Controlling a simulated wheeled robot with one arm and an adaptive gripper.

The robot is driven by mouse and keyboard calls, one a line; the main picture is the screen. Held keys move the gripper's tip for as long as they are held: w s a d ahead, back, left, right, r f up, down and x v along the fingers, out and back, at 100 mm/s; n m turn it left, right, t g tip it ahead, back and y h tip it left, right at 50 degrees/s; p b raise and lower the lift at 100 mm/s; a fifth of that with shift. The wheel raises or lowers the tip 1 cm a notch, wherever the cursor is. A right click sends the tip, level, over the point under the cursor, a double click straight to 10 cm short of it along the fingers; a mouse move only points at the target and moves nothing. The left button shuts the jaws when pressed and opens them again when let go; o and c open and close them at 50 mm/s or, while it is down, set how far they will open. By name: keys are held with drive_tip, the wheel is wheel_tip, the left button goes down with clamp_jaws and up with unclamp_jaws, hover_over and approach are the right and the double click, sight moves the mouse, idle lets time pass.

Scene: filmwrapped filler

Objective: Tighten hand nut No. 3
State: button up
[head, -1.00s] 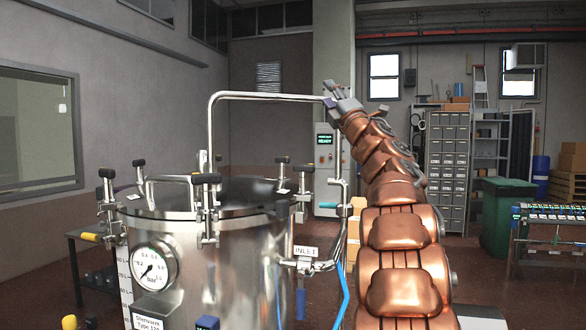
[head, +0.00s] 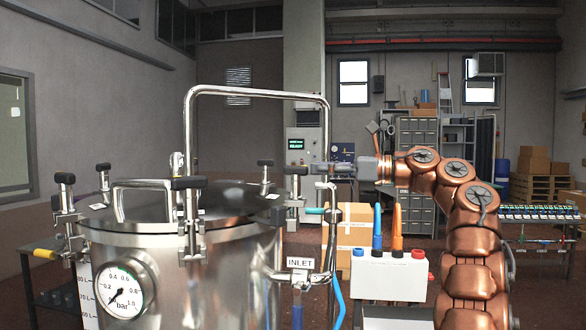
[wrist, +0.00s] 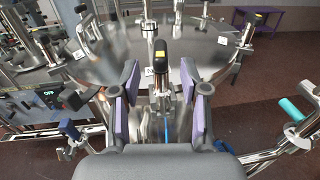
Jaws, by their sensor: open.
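The steel vessel (head: 180,262) stands at the left with a round lid (head: 225,200) held by several swing bolts with black hand nuts. My gripper (head: 322,168) points left at the vessel's right side, close to the right-hand hand nut (head: 296,170). In the wrist view my gripper (wrist: 160,78) is open, its purple-padded fingers to either side of a black hand nut (wrist: 160,48) with a yellow mark. I see no contact. White tags lie on the lid, one near the marked nut (wrist: 149,71); their numbers are too small to read.
A bent steel pipe (head: 255,92) arches over the lid. A pressure gauge (head: 122,291) is on the vessel front.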

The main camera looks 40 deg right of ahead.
sight(296, 167)
drive_tip(key=shift+p+x, duration=0.6)
drive_tip(key=shift+x, duration=2.8)
drive_tip(key=shift+c, duration=0.3)
clamp_jaws()
